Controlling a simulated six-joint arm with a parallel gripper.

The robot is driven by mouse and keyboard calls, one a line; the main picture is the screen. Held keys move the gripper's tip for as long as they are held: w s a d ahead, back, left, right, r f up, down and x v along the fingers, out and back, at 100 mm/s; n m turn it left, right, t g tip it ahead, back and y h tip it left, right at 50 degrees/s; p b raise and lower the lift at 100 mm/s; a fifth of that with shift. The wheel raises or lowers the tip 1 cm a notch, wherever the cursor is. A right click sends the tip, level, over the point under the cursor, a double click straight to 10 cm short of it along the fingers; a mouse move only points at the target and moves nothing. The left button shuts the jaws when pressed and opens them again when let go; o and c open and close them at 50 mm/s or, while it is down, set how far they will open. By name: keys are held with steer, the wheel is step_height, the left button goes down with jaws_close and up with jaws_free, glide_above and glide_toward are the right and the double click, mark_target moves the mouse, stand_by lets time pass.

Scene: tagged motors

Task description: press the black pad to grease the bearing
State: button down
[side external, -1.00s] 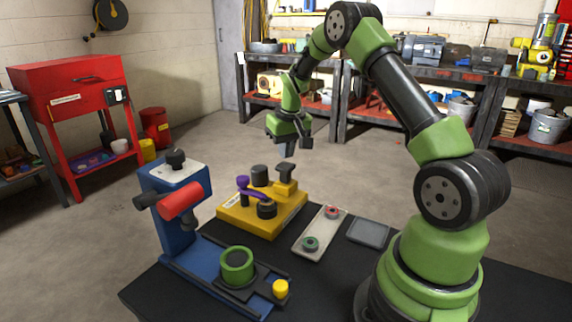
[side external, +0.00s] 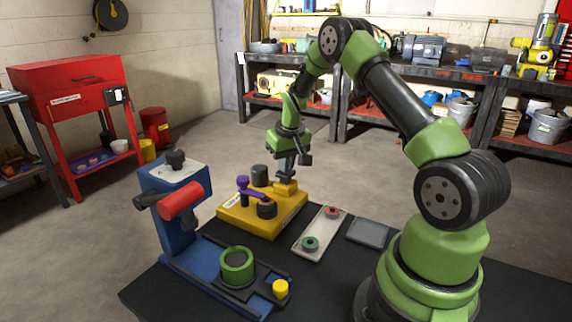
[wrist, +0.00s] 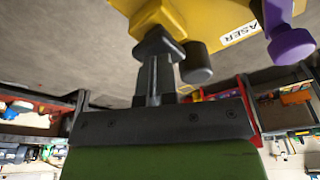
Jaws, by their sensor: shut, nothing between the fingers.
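The black pad (wrist: 158,42) sits on a raised yellow block (wrist: 165,16) of the yellow base (side external: 236,220). My gripper (side external: 285,176) points down at this block, with its fingers shut and empty. In the wrist view the fingertips (wrist: 154,72) meet the pad or sit just over it; contact is hard to tell. In the side view my gripper mostly hides the pad. A black cylinder (side external: 260,175) stands behind.
A blue press (side external: 178,225) with a red cylinder (side external: 181,201) and a green ring (side external: 237,265) stands left. A pale tray (side external: 322,232) holds a red-topped part (side external: 332,211) and a green one (side external: 310,243). A grey plate (side external: 368,231) lies to its right.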

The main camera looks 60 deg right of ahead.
steer(key=shift+r, duration=1.9)
step_height(320, 180, up, 6)
